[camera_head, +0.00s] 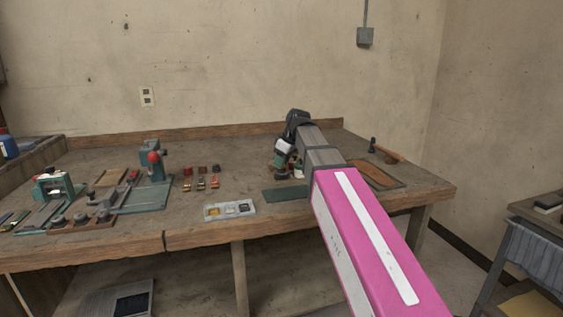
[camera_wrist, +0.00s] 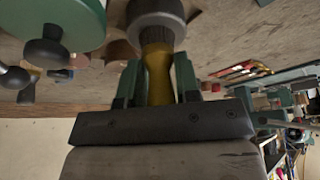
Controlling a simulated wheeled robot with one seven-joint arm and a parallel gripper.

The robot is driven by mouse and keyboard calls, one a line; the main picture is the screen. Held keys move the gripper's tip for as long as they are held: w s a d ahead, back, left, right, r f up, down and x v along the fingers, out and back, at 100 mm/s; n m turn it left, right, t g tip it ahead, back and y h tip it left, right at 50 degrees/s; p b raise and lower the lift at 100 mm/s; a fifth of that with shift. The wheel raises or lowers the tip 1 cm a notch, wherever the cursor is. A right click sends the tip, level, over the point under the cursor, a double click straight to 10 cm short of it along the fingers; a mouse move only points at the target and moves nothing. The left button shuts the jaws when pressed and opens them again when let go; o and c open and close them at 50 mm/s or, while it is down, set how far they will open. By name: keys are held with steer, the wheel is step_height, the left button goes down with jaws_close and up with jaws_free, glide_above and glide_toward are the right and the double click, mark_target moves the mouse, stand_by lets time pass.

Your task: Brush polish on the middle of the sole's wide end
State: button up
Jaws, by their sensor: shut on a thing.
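My gripper (camera_wrist: 157,85) is shut on a brush (camera_wrist: 158,68) with a yellowish handle, held between its two green fingers. The brush's wide grey-black head (camera_wrist: 157,14) points away from the gripper over the worktop. In the head view my gripper (camera_head: 281,160) is low over the back right of the bench, near a green mat (camera_head: 286,195). Brown flat pieces (camera_wrist: 119,49) lie beyond the brush in the wrist view; I cannot tell whether one is the sole. Neither the sole's wide end nor any contact by the brush can be made out.
A green round thing with a dark knob (camera_wrist: 45,46) is close beside the gripper in the wrist view. On the bench (camera_head: 110,239) are a light compartment tray (camera_head: 230,217), small jars (camera_head: 201,184), a green press (camera_head: 155,180) and a brown board (camera_head: 376,175).

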steer(key=shift+r, duration=3.5)
